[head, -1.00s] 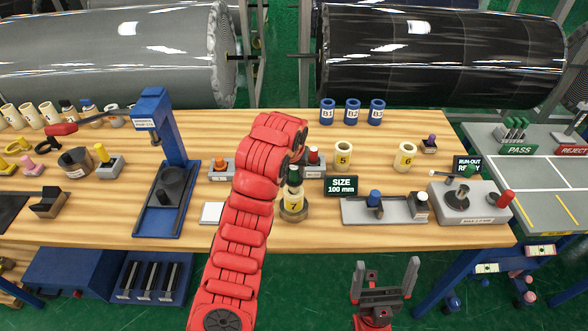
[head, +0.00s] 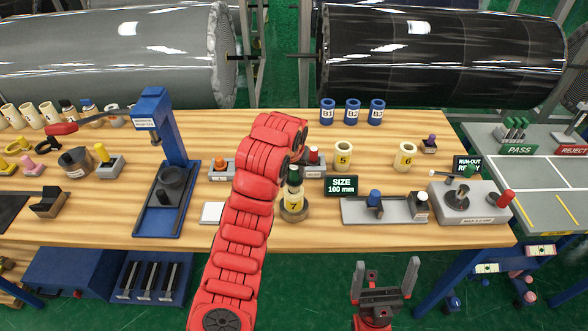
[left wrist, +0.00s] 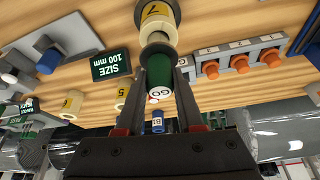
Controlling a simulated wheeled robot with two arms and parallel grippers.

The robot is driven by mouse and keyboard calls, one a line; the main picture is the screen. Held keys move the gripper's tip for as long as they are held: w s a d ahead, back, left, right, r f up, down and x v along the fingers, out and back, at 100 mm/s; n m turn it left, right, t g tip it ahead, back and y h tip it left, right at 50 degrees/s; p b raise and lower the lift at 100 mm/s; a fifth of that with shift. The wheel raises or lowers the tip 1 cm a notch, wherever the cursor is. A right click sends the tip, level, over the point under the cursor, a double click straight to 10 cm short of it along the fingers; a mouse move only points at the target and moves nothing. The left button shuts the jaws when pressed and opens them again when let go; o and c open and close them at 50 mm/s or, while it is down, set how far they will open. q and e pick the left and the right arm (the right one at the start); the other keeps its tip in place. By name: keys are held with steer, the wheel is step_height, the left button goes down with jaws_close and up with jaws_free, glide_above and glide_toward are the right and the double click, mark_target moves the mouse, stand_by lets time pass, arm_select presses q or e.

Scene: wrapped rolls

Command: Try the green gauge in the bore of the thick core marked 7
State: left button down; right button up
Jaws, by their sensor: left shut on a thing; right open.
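The cream core marked 7 (head: 293,205) stands upright in a dark round holder (head: 293,216) on the bench; it also shows in the left wrist view (left wrist: 157,18). The green gauge (head: 294,176) is upright right above it, and its GO end cap shows in the left wrist view (left wrist: 159,90). My left gripper (left wrist: 160,68) is shut on the gauge's green handle. The gauge's dark lower part is at the mouth of the bore; how deep it sits is hidden. My right gripper (head: 386,272) is open and empty, in front of the bench.
Cores marked 5 (head: 343,155) and 6 (head: 405,158) stand to the right. A SIZE 100 mm sign (head: 341,187) and a grey fixture (head: 350,211) are close on the right. A blue press stand (head: 170,195) is on the left.

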stand_by(0.6)
arm_select(q)
steer(key=shift+r+p, duration=2)
steer(key=shift+p, duration=0.15)
steer(key=shift+f, duration=0.1)
